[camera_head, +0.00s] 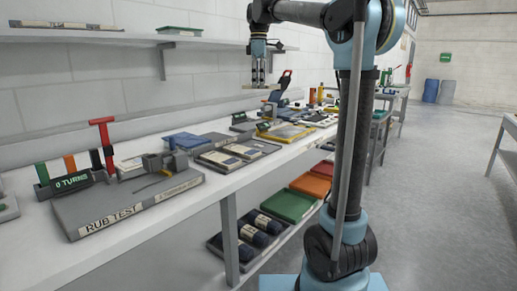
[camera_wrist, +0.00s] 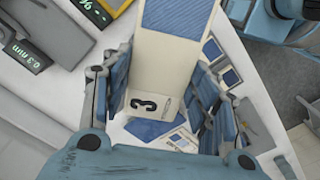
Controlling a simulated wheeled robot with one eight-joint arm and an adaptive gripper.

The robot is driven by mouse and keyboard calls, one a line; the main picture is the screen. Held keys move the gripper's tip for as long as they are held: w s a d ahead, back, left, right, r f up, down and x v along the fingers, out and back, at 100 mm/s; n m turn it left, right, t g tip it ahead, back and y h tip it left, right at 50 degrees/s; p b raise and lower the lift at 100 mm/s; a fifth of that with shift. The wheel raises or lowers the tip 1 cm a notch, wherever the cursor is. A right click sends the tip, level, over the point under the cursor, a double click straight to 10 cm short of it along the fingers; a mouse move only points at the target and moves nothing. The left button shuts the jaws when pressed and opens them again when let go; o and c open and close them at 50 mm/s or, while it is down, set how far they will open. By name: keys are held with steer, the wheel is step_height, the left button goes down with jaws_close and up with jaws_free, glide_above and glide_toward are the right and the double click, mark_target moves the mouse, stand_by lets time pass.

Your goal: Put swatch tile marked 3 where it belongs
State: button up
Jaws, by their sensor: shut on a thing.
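Swatch tile 3 (camera_wrist: 160,60) is a long beige card with a black "3" near its close end and a blue patch at its far end. My gripper (camera_wrist: 162,88) is shut on it, one finger at each long side. In the head view my gripper (camera_head: 258,77) hangs above the bench and the tile (camera_head: 262,87) shows as a thin pale edge below it, held clear of the bench. The tile hides part of what lies beneath it in the wrist view. Its matching place cannot be told from these frames.
On the bench (camera_head: 120,235) are a grey rub test board (camera_head: 125,207), a dark tray (camera_head: 262,147) with pale cards, a yellow-edged tray (camera_head: 287,133) and a "0 TURNS" display (camera_head: 71,182). A wall shelf (camera_head: 110,38) is above. Coloured bins (camera_head: 288,205) are below.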

step_height(320, 180, down, 13)
steer(key=s+m, duration=0.1)
steer(key=m, duration=0.6)
glide_above(257, 145)
step_height(257, 145, down, 6)
steer(key=shift+w+d+r, duration=0.1)
steer(key=shift+r, duration=0.1)
steer(key=shift+f, duration=2.35)
steer(key=o, duration=1.2)
steer(key=shift+c, duration=0.2)
